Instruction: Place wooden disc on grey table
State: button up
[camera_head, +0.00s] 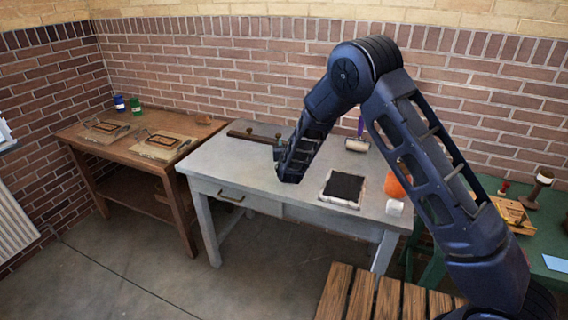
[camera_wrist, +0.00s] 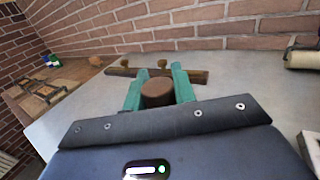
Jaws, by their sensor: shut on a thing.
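The wooden disc (camera_wrist: 157,93), brown and round, is between the two green fingers of my gripper (camera_wrist: 160,72) in the wrist view. The gripper is shut on it. The grey table (camera_head: 235,160) stands in the middle of the head view, and its top also fills much of the wrist view (camera_wrist: 240,85). The disc is over the table's left part, in front of a dark wooden bar. I cannot tell whether the disc touches the tabletop. In the head view my arm hides the disc and most of the gripper.
The dark wooden bar (camera_head: 247,136) with knobs lies near the table's back edge. A roller (camera_head: 357,145), a black pad (camera_head: 343,187), an orange object (camera_head: 396,186) and a white block (camera_head: 394,207) are to the right. A brown table (camera_head: 130,146) stands left. The grey table's front left is clear.

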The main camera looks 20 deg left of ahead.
jog(key=shift+f, duration=4.75)
jog(key=shift+f, duration=0.15)
jog(key=o, duration=1)
jog(key=v, duration=1.2)
